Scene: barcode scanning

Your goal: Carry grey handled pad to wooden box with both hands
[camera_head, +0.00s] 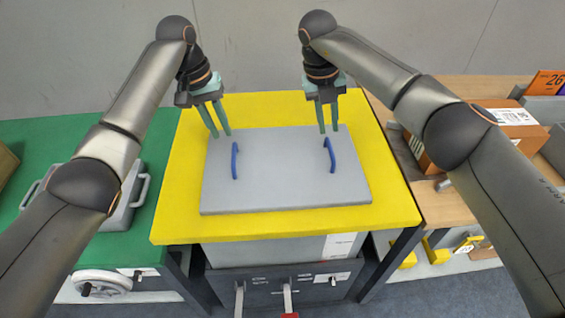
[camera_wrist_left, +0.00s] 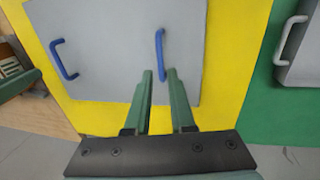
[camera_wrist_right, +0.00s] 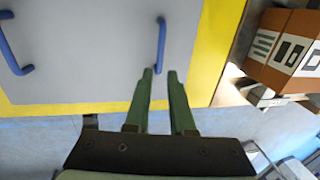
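The grey handled pad (camera_head: 280,185) lies flat on a yellow table top (camera_head: 300,225), with a blue handle on each side. My left gripper (camera_head: 220,134) is open and empty above the pad's far left part, apart from the left handle (camera_head: 235,161). In the left wrist view (camera_wrist_left: 159,74) its fingertips point at that handle (camera_wrist_left: 160,55). My right gripper (camera_head: 328,131) is open and empty just beyond the right handle (camera_head: 331,155). In the right wrist view (camera_wrist_right: 160,71) its fingertips are close to that handle (camera_wrist_right: 161,45). I cannot clearly make out a wooden box.
A brown wooden surface (camera_head: 455,205) adjoins the yellow table on the right, with a cardboard box (camera_head: 515,125) on it. A green table (camera_head: 60,135) on the left bears another grey object with light handles (camera_head: 130,205). The yellow top is otherwise clear.

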